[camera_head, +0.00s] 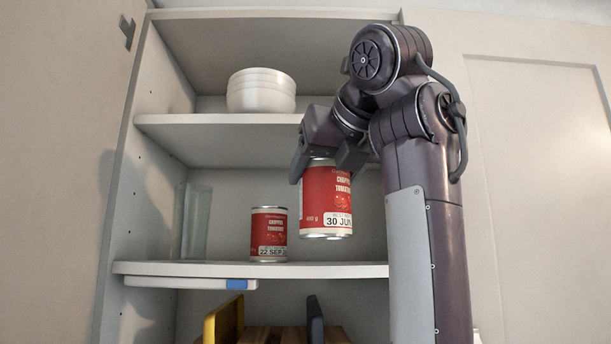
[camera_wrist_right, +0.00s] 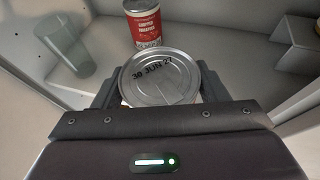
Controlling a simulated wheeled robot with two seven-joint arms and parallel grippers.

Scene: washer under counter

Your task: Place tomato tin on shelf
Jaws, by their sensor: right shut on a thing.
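A red tomato tin dated 30 JUN (camera_head: 326,205) hangs upright in my right gripper (camera_head: 322,168), which is shut on its top part. The tin is in front of the cupboard's middle shelf (camera_head: 330,271), its bottom a little above the shelf's front edge. In the right wrist view its silver lid (camera_wrist_right: 160,78) shows between the fingers. A second red tomato tin (camera_head: 268,233) stands on the shelf, left of and behind the held one; it also shows in the right wrist view (camera_wrist_right: 143,22). My left gripper is not in view.
A clear glass (camera_head: 196,222) stands on the same shelf at the left. White stacked bowls (camera_head: 261,92) are on the shelf above. Yellow and dark items (camera_head: 225,320) stand below. A cupboard side wall (camera_head: 150,190) bounds the left.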

